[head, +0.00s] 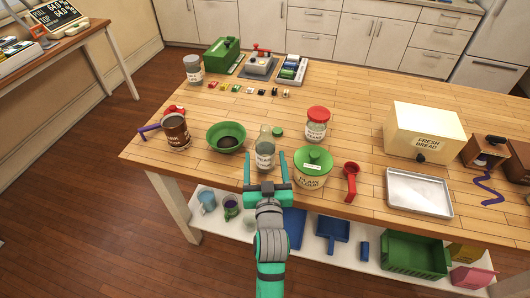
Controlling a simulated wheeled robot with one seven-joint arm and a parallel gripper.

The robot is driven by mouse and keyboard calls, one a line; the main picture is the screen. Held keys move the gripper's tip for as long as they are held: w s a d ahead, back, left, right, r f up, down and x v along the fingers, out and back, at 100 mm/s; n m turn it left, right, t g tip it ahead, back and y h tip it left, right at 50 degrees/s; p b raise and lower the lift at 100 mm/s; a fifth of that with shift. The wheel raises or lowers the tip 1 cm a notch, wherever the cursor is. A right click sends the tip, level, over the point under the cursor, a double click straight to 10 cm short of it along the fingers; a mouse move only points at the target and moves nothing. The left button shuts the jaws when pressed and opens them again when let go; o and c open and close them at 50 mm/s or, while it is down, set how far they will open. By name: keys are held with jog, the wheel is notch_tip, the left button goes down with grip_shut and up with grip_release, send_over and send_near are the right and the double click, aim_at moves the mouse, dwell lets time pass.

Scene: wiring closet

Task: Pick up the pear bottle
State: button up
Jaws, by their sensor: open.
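A pale grey-green bottle (265,148) with a narrow neck and a white label stands upright near the front edge of the table. It is the only necked bottle I make out, but its label is too small to read as pear. My gripper (265,158) is open, with one finger to the left and one to the right of the bottle's lower part in the picture. I see no contact, and I cannot tell how far the fingers reach around it. The palm is on the near side of the bottle.
A green bowl (226,137) stands left of the bottle, and a green-lidded jar (313,167) stands close on the right. A small green cap (277,132) and a red-lidded jar (317,124) are behind. The wooden table (350,100) has clear room toward the back.

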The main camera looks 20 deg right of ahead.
jog(key=shift+d+x, duration=0.1)
jog(key=shift+x, duration=2.3)
jog(key=shift+d+x, duration=0.15)
jog(key=shift+x, duration=2.2)
jog(key=shift+s+f, duration=0.1)
jog(key=shift+f, duration=0.1)
jog(key=shift+c, duration=0.7)
jog(key=c, duration=1.1)
